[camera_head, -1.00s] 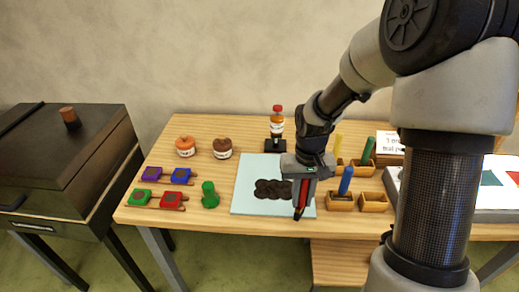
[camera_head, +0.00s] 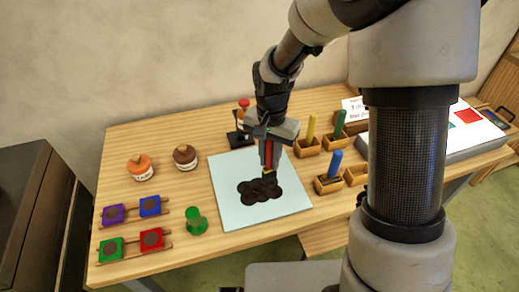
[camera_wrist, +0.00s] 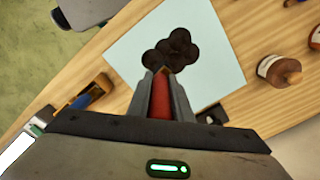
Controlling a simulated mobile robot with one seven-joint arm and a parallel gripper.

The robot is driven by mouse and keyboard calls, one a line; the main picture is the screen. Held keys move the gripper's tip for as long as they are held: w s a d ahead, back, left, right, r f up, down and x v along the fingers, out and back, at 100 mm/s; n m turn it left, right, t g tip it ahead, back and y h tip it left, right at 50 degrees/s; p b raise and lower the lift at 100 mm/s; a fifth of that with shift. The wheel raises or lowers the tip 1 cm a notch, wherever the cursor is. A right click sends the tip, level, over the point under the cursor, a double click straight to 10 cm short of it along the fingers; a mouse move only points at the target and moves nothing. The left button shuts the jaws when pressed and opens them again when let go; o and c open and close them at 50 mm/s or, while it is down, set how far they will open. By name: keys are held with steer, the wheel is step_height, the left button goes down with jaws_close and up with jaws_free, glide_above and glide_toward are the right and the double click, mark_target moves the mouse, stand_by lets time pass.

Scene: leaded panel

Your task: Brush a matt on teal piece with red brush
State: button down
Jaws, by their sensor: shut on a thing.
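My gripper (camera_head: 267,150) is shut on the red brush (camera_head: 268,157), whose tip points down at the back right edge of a dark brown lobed patch (camera_head: 258,191). I cannot tell whether the tip touches it. The patch lies on a pale blue sheet (camera_head: 232,166) on the wooden table. In the wrist view the red brush (camera_wrist: 160,99) stands between my fingers (camera_wrist: 161,88), with the dark patch (camera_wrist: 172,50) just beyond. The teal piece (camera_head: 449,127) shows partly in the panel (camera_head: 480,138) at right, behind my arm.
A yellow brush (camera_head: 311,128), a green brush (camera_head: 340,124) and a blue brush (camera_head: 335,164) stand in wooden holders. An orange jar (camera_head: 140,168), a brown jar (camera_head: 186,157), a bottle behind my gripper, coloured pads (camera_head: 151,239) and a green object (camera_head: 196,222) stand around the sheet.

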steer(key=shift+m, duration=0.9)
steer(key=shift+s+a+f+b, duration=0.1)
steer(key=shift+a+f+b, duration=0.35)
steer(key=shift+f+b, duration=0.3)
steer(key=shift+w+a+f+b, duration=0.1)
steer(key=shift+a+f+b, duration=0.45)
steer(key=shift+f, duration=0.35)
steer(key=shift+s+a+f+b, duration=0.1)
steer(key=shift+a+f+b, duration=0.3)
steer(key=shift+f+b, duration=0.35)
steer(key=shift+s+f+b, duration=0.1)
steer(key=shift+f+b, duration=0.3)
steer(key=shift+f, duration=0.3)
steer(key=shift+r, duration=0.1)
step_height(320, 180, up, 7)
steer(key=p, duration=0.5)
stand_by(0.5)
